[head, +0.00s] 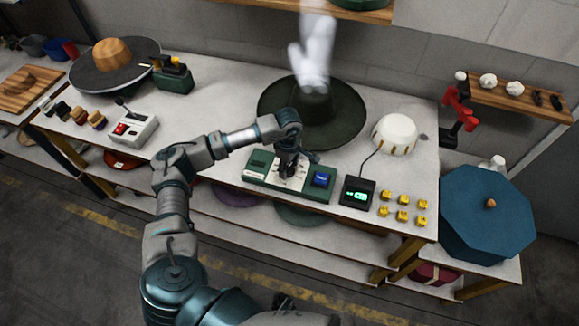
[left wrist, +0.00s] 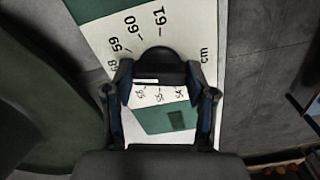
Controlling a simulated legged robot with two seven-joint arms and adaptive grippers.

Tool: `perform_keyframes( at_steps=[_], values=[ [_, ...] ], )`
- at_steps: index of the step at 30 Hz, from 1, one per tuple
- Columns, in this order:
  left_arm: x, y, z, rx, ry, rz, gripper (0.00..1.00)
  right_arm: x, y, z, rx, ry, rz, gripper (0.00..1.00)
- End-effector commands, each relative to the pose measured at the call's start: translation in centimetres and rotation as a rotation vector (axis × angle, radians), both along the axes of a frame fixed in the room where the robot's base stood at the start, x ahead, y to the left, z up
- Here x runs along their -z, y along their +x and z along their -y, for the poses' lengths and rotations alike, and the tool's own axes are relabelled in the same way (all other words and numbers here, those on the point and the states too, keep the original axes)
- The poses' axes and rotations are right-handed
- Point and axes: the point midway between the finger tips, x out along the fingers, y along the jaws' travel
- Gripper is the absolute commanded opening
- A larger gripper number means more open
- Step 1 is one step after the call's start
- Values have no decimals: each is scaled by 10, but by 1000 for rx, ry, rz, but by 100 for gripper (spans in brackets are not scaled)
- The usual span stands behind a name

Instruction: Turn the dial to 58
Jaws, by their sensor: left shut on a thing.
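A green control box (head: 257,180) stands near the front edge of the table, with a white scale plate (head: 292,171) on top. My left gripper (head: 288,163) reaches down onto the plate from above and hides most of the dial. In the left wrist view, my left gripper (left wrist: 160,98) is shut on the dark, rounded dial knob (left wrist: 158,60). Around it the white scale (left wrist: 185,40) shows 59, 60 and 61 above, 54 to 56 below, and "cm". The mark at the left beside 59 looks like 58. The pointer's exact reading is hidden. My right gripper is not in view.
A blue button (head: 321,180) sits right of the dial on the box. A small black display (head: 358,193) with green digits stands further right, beside several yellow blocks (head: 403,199). A dark green hat (head: 345,118) lies behind, under a white steaming form.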

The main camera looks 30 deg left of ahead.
Motion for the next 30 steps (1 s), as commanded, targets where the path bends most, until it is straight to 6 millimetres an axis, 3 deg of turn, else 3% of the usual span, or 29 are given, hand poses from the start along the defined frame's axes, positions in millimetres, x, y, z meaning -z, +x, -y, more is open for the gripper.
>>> perform_keyframes(
  at_steps=[3, 4, 6, 7, 19, 30],
  values=[
    [-3, 2, -5, -9, 8, 7, 21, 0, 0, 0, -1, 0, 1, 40],
    [-3, 2, -5, -10, 8, 8, 61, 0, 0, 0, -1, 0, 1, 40],
    [-3, 2, -4, -9, 6, 6, 78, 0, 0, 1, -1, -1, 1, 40],
    [-2, 2, -4, -9, 6, 6, 81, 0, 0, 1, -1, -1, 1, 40],
    [-10, 2, 0, -5, 4, 6, 81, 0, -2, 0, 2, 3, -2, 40],
    [-86, 3, -4, -6, 1, 8, 81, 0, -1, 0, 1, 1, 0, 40]
  ],
)
